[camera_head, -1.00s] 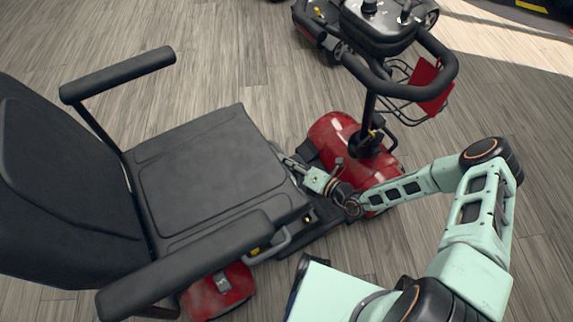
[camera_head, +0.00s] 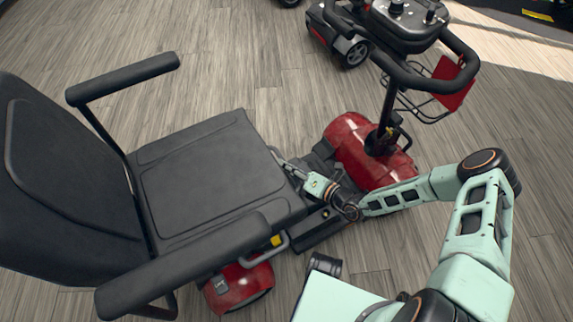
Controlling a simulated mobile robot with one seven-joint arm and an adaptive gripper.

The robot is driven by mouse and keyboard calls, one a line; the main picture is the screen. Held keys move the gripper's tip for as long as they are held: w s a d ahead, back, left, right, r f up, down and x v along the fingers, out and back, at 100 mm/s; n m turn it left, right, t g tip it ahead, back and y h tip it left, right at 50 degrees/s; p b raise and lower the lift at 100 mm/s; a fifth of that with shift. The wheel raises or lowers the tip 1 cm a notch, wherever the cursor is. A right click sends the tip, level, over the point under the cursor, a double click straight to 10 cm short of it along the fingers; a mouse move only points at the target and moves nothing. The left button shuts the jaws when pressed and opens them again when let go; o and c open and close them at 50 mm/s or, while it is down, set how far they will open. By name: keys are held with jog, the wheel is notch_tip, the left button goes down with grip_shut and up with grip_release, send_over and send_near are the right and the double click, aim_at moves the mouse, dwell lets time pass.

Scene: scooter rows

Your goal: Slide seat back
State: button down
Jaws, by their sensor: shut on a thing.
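The black scooter seat (camera_head: 210,178) has a flat cushion, a tall backrest (camera_head: 60,175) at the left and two armrests. My gripper (camera_head: 280,159) is at the front right edge of the seat cushion, low by its side. Its fingertips are partly hidden at the cushion edge; it appears shut on the seat's edge there. A grey bar handle with a yellow tag (camera_head: 276,241) shows under the seat's near side, apart from my gripper. The red scooter body (camera_head: 365,150) stands to the right of the seat.
The steering column with handlebar (camera_head: 430,78) and wire basket with a red panel (camera_head: 452,85) rises beyond my gripper. A second scooter's wheel (camera_head: 350,50) shows at the top. Wooden floor is open at the upper left and right.

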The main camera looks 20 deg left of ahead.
jog(key=shift+s+a, duration=0.2)
jog(key=shift+s, duration=0.15)
jog(key=c, duration=1.9)
grip_release()
jog(key=shift+c, duration=0.2)
jog(key=shift+w, duration=0.1)
jog(key=shift+d, duration=0.25)
jog(key=v, duration=1.1)
jog(key=shift+d, duration=0.25)
jog(key=shift+r, duration=0.15)
